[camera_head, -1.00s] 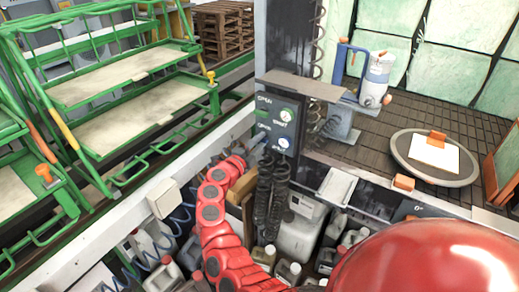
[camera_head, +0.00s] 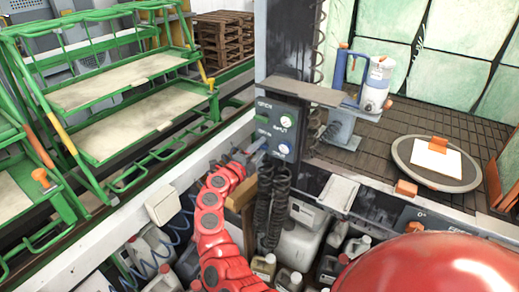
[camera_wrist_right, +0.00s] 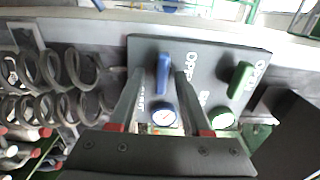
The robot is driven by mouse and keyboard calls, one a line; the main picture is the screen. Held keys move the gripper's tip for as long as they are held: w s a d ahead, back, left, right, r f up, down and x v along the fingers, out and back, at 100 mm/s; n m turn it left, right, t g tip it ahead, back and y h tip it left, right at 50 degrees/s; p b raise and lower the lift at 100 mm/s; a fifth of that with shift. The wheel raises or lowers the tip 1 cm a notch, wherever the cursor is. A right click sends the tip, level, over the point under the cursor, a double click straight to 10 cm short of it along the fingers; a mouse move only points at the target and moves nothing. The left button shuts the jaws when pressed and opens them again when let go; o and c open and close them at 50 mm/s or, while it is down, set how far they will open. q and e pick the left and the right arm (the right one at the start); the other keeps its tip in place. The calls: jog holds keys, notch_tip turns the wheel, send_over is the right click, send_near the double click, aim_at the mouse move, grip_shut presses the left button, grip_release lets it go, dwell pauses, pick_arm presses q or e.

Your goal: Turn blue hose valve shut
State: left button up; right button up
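The blue valve handle (camera_wrist_right: 163,73) shows in the right wrist view on a dark panel, upright in the picture, beside the word OPEN. My right gripper (camera_wrist_right: 159,78) is open, with one finger on each side of the handle. Gaps show between the fingers and the handle, so I see no grip. A round gauge (camera_wrist_right: 163,115) sits just below the handle. In the head view my right gripper (camera_head: 257,148) is at the left side of the control panel (camera_head: 276,120), small and partly hidden; the blue handle is hard to make out there. My left gripper is not in view.
A green valve handle (camera_wrist_right: 240,78) with its own gauge (camera_wrist_right: 221,116) is close to the right finger. Coiled black hoses (camera_head: 272,205) hang below the panel. A metal shelf (camera_head: 302,92) juts out above it. Several canisters (camera_head: 297,245) stand below.

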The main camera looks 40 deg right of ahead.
jog(key=b+v, duration=0.2)
jog(key=v, duration=1.5)
jog(key=shift+s+a, duration=0.1)
jog(key=shift+a, duration=0.05)
